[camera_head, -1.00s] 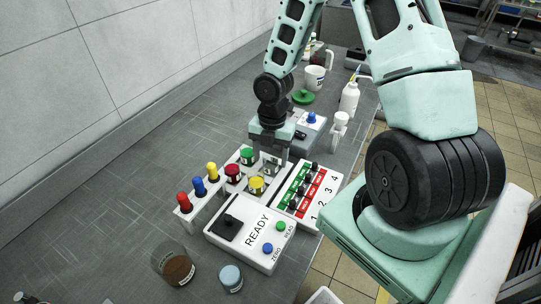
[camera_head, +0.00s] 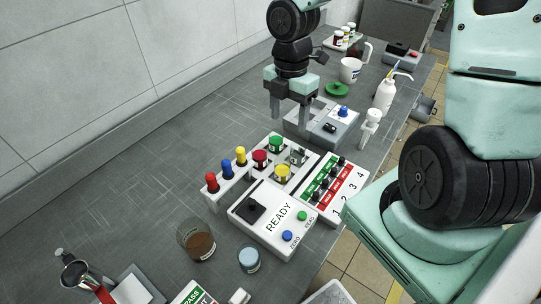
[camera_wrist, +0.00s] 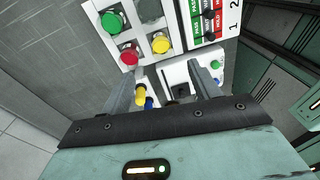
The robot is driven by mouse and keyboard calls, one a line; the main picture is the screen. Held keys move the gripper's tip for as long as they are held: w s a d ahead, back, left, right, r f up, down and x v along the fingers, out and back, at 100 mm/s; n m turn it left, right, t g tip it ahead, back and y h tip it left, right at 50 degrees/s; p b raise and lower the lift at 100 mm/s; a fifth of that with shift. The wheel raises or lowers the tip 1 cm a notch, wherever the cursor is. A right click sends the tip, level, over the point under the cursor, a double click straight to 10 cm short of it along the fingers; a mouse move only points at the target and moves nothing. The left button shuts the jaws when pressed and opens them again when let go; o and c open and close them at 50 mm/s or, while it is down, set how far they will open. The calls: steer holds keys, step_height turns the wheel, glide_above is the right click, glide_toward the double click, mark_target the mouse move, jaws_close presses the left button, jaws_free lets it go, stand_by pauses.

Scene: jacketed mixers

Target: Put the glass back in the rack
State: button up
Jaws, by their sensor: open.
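A white rack (camera_head: 262,180) stands in the middle of the bench. It holds jars with a red lid (camera_head: 261,157), a green lid (camera_head: 276,144) and a yellow lid (camera_head: 282,173). A small lidless glass (camera_head: 298,156) sits in its fourth place, at the right corner, and looks upright. It also shows, partly cut off, at the top of the wrist view (camera_wrist: 150,10). My gripper (camera_head: 290,115) is open and empty, above the bench behind the rack, apart from the glass.
A READY console (camera_head: 268,215) and a numbered switch panel (camera_head: 332,185) stand against the rack's front and right. Red, blue and yellow-topped pieces (camera_head: 212,182) stand left. A brown-filled beaker (camera_head: 196,241) is in front. A grey device (camera_head: 335,128) is behind.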

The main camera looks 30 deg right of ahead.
steer(key=s+a+r+m, duration=0.4)
steer(key=s+a+m, duration=0.2)
steer(key=s+a, duration=0.2)
steer(key=s+a+r+m, duration=0.3)
steer(key=s+a+m, duration=0.4)
steer(key=s+a, duration=0.1)
steer(key=shift+s+a+r+t, duration=0.4)
steer(key=shift+a, duration=0.4)
steer(key=shift+f, duration=0.1)
